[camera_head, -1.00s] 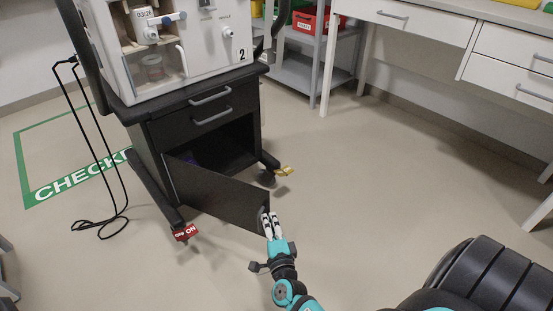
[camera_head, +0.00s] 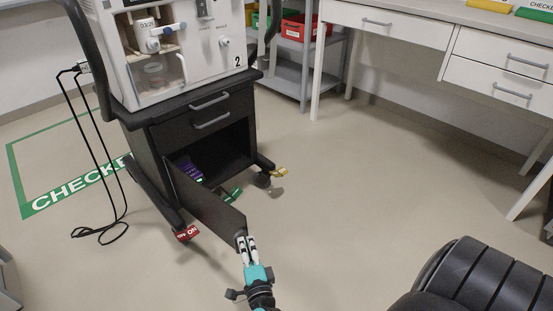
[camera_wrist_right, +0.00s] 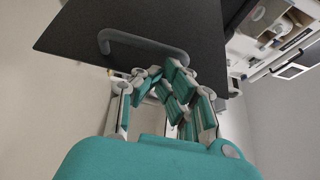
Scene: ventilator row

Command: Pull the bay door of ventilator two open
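Ventilator two (camera_head: 185,50), marked with a 2, stands on a black cart with two drawers. Below them the bay door (camera_head: 205,205) stands wide open, hinged at the left of the open bay (camera_head: 225,155). My right gripper (camera_head: 243,240) is at the door's free outer edge. In the right wrist view the dark door panel (camera_wrist_right: 120,18) carries a grey bar handle (camera_wrist_right: 145,45). The fingers of my right gripper (camera_wrist_right: 163,75) converge at this bar and look shut on it; the exact contact is partly hidden. My left gripper is out of view.
Purple (camera_head: 188,170) and green (camera_head: 232,195) items show in and by the bay. A red ON/OFF tag (camera_head: 187,233) is on the cart's left foot. A black cable (camera_head: 98,150) hangs at left.

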